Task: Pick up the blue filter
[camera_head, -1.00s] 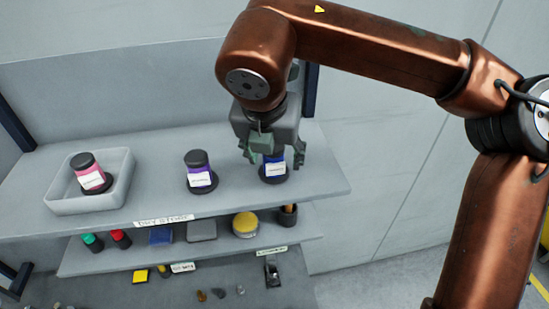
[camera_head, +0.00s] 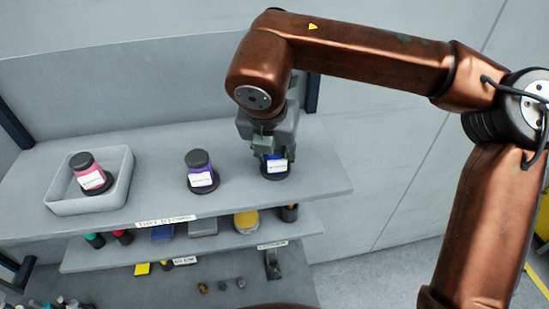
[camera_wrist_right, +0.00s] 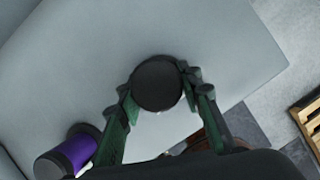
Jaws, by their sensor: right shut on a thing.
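The blue filter (camera_head: 274,167) stands upright at the right end of the top shelf, with a white label and a dark base. My right gripper (camera_head: 272,150) reaches down over it and is shut on it. In the right wrist view my right gripper (camera_wrist_right: 157,97) has a finger on either side of the filter's round black top (camera_wrist_right: 157,85). The filter's upper part is hidden by the gripper in the head view. My left gripper is not in view.
A purple filter (camera_head: 201,180) stands to the left on the top shelf (camera_head: 150,190); it also shows in the right wrist view (camera_wrist_right: 75,152). A pink filter (camera_head: 88,174) sits in a grey tray (camera_head: 60,203). The lower shelf (camera_head: 110,257) holds several small items.

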